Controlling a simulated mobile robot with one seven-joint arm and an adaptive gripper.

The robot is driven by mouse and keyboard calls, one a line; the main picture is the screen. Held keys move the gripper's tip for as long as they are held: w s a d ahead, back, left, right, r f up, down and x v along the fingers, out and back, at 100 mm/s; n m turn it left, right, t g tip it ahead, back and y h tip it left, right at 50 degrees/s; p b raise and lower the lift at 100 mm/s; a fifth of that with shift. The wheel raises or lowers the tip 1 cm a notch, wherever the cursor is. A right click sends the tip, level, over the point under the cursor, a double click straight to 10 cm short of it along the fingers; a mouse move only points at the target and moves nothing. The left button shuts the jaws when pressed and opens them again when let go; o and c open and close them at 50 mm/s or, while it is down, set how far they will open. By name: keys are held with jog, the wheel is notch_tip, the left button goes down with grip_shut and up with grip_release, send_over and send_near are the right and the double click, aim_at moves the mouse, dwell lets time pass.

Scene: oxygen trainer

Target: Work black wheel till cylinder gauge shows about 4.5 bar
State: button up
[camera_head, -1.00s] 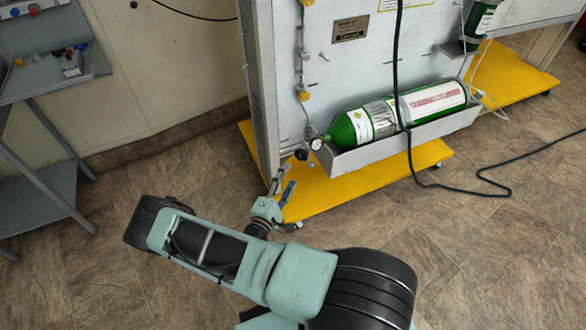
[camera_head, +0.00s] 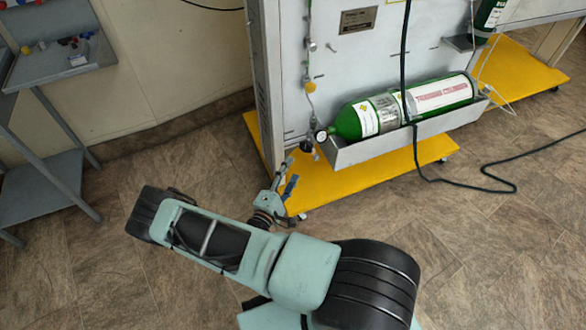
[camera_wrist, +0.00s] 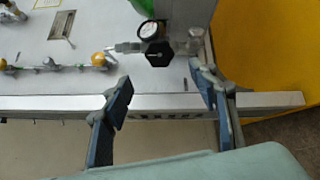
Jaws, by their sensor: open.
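The black wheel (camera_wrist: 159,54) shows in the wrist view just beyond my gripper's fingertips, a little above the gap between them. The round white-faced cylinder gauge (camera_wrist: 148,30) sits right beside it; its needle is too small to read. In the head view the gauge (camera_head: 321,136) is at the left end of the green cylinder (camera_head: 362,119), and the black wheel (camera_head: 306,146) is small and dark next to it. My gripper (camera_head: 289,172) is open and empty, below and left of the wheel. Its two blue-padded fingers stand wide apart in the wrist view (camera_wrist: 162,86).
The cylinder lies in a grey tray (camera_head: 400,140) on the panel over a yellow base (camera_head: 380,172). Yellow-knobbed fittings (camera_wrist: 99,60) run along a line on the panel. A panel edge rail (camera_wrist: 60,104) passes behind the fingers. A grey cart (camera_head: 60,65) stands left; floor between is clear.

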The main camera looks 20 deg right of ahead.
aim_at(306, 147)
jog(key=w+d+n+b, duration=0.2)
jog(key=n+b, duration=0.2)
jog(key=b, duration=0.1)
jog(key=w+d+n+b, duration=0.2)
jog(key=d+n+b, duration=0.1)
jog(key=b, duration=0.3)
jog(key=w+d+n+b, duration=0.2)
jog(key=n+b, duration=0.3)
jog(key=b, duration=0.1)
jog(key=shift+w+d+r, duration=0.2)
jog(key=shift+w, duration=0.1)
jog(key=shift+w+d+r, duration=0.1)
jog(key=shift+w+d, duration=0.25)
jog(key=c, duration=1.2)
jog(key=shift+o, duration=0.2)
